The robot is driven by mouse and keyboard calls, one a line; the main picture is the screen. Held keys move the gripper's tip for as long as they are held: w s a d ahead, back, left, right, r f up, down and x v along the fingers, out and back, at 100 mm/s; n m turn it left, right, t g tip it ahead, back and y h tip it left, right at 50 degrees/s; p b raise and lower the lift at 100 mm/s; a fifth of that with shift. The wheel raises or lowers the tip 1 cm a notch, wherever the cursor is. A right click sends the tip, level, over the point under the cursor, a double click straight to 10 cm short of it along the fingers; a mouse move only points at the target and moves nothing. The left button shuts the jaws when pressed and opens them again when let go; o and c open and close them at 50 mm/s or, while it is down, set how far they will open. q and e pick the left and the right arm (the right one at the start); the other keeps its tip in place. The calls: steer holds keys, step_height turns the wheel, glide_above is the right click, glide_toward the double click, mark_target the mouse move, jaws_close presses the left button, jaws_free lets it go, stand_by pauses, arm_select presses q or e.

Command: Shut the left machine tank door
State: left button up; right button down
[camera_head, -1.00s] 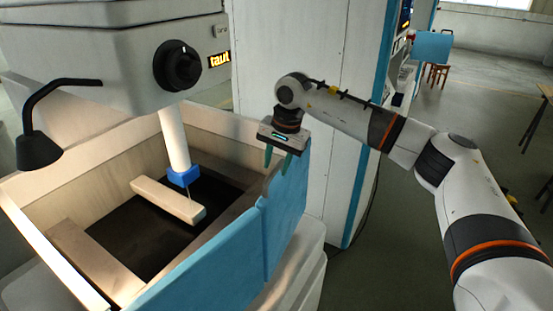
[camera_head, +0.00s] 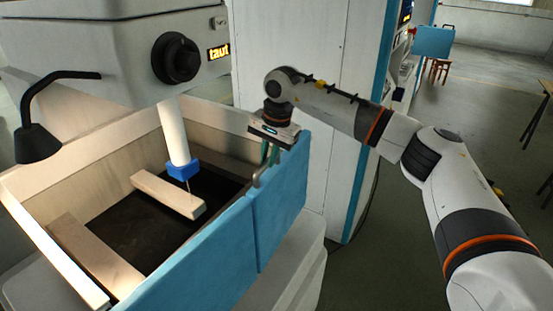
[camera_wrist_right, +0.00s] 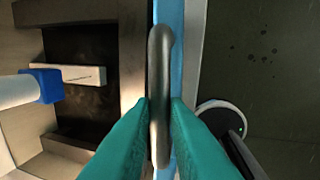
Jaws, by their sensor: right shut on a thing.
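The machine tank (camera_head: 35,228) is an open box with a blue front. The right-hand blue panel, the tank door (camera_head: 280,205), stands upright beside the left blue panel (camera_head: 205,262), with a visible seam between them. I cannot tell exactly how far it stands ajar. A grey bar handle (camera_head: 257,178) sits along the door's top edge. My right gripper (camera_head: 268,157) is shut on this handle. In the right wrist view, the green fingers (camera_wrist_right: 159,110) flank the handle (camera_wrist_right: 160,75) on both sides, above the door's blue edge (camera_wrist_right: 177,20). My left gripper is not in view.
Inside the tank are a pale bar (camera_head: 168,194) and a white column with a blue tip (camera_head: 181,168). A black lamp (camera_head: 38,143) overhangs the left. A white cabinet with blue edging (camera_head: 300,60) stands behind my right arm. Floor on the right is open.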

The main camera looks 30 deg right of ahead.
steer(key=shift+w+a+r+m, duration=0.15)
steer(key=shift+w+a+m, duration=0.3)
steer(key=shift+w, duration=0.3)
steer(key=c, duration=1.7)
jaws_free()
steer(key=shift+a, duration=0.1)
steer(key=shift+c, duration=0.2)
steer(key=shift+o, duration=1.4)
steer(key=shift+w+a, duration=0.1)
steer(key=shift+o, duration=0.3)
steer(key=shift+w+a, duration=0.1)
steer(key=shift+w, duration=0.05)
